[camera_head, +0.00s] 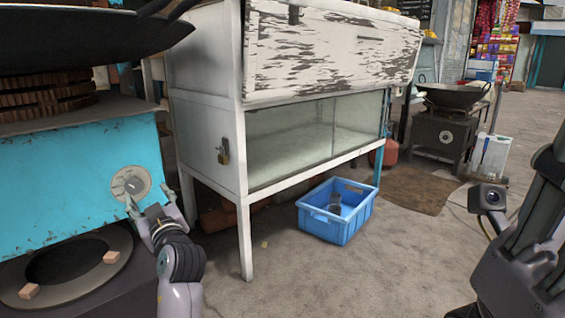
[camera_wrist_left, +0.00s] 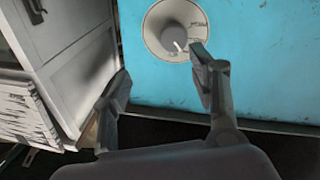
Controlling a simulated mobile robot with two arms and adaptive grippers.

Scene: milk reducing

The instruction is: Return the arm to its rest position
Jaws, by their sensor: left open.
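My left gripper (camera_head: 148,196) is open in front of the turquoise stove panel (camera_head: 60,185), close to a round dial with a knob (camera_head: 131,184). In the left wrist view my left gripper (camera_wrist_left: 161,66) has its two fingers spread with nothing between them. The knob (camera_wrist_left: 174,38) is beyond the fingertips, and the right-hand finger overlaps the edge of the dial plate. I cannot tell whether that finger touches it. My right arm shows at the right edge of the head view, but its fingers are out of view.
A white cabinet (camera_head: 209,146) with glass doors stands right of the stove. A blue crate (camera_head: 325,226) with a cup-like item sits on the floor. A large dark wok (camera_head: 80,40) is above the stove, and a burner ring (camera_head: 112,237) lies below the panel. The front floor is clear.

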